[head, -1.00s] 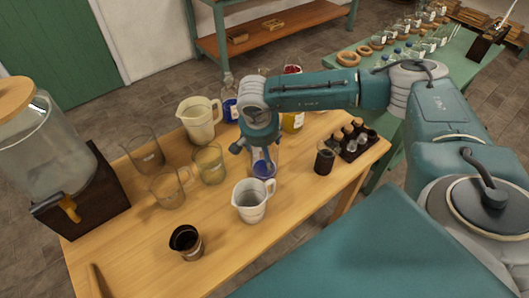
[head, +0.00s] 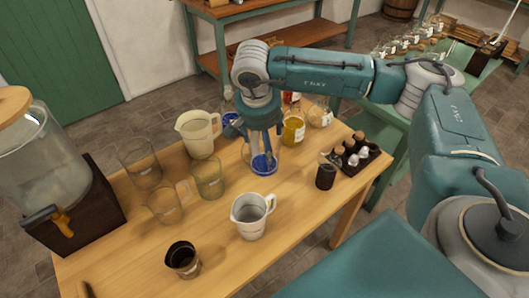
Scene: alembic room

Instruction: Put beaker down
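A clear glass beaker (head: 262,164) with some blue in it is on the wooden table, near the table's far right part. My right gripper (head: 262,150) points down at this beaker, with its fingers overlapping the glass in the picture. I cannot tell whether the fingers are inside, around or behind the glass, or whether they press on it. My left gripper is not in view.
A white jug (head: 252,216) and a dark cup (head: 183,260) stand nearer. Empty glass vessels (head: 208,178) and a cream pitcher (head: 198,134) stand left. A yellow jar (head: 293,130) and a dark rack (head: 358,157) are right. The front centre of the wooden table (head: 215,235) is clear.

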